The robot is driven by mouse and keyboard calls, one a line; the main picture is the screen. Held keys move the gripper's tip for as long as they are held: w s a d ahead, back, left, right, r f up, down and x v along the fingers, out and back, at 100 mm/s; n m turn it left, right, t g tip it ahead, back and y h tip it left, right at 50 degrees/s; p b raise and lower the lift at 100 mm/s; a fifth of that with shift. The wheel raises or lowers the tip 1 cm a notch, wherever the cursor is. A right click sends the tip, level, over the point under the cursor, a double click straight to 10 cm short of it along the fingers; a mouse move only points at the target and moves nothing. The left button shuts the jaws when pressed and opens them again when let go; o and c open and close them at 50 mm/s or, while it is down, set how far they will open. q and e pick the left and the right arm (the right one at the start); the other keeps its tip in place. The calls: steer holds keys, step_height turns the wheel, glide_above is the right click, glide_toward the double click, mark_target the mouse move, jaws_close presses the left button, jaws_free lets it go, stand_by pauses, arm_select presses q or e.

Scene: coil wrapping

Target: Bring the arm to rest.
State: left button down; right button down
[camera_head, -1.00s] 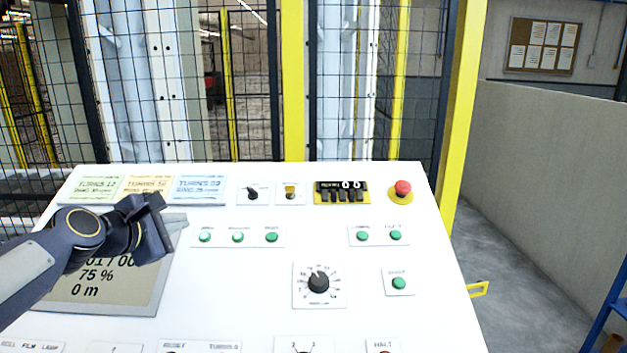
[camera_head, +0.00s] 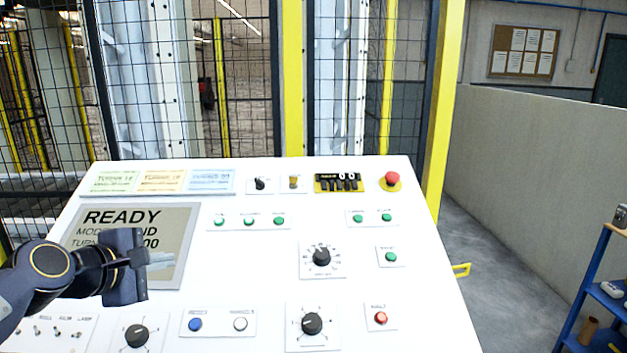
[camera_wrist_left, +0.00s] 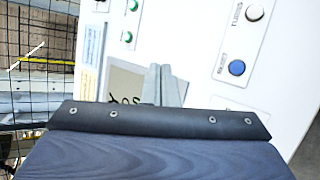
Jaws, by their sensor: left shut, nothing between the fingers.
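My left gripper (camera_head: 160,260) is in front of the lower right part of the control panel's display (camera_head: 185,225), which reads READY. The gripper's grey fingers are together and hold nothing. In the left wrist view the shut fingers (camera_wrist_left: 162,84) stand over the display (camera_wrist_left: 125,83). The white control panel (camera_head: 240,275) fills the middle of the head view. I cannot tell from the head view whether the fingers touch the panel. My right gripper is not in view.
The panel carries a red mushroom button (camera_head: 390,177), a thumbwheel counter (camera_head: 338,183), a dial (camera_head: 321,257), a blue button (camera_head: 195,324) and several green buttons. A mesh fence (camera_head: 245,90) stands behind. A blue shelf (camera_head: 600,290) is at the right, with open floor (camera_head: 480,260) between.

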arm_select(q)
steer(key=s+d+f+m+g, duration=0.2)
steer(key=s+f+m, duration=0.6)
steer(key=s, duration=0.5)
steer(key=s+d+f+m+g, duration=0.3)
steer(key=s+f+m, duration=0.5)
steer(key=s, duration=0.5)
step_height(320, 180, down, 2)
steer(key=shift+d+f+g, duration=0.15)
steer(key=shift+d+g, duration=0.2)
steer(key=shift+g, duration=0.35)
stand_by(0.8)
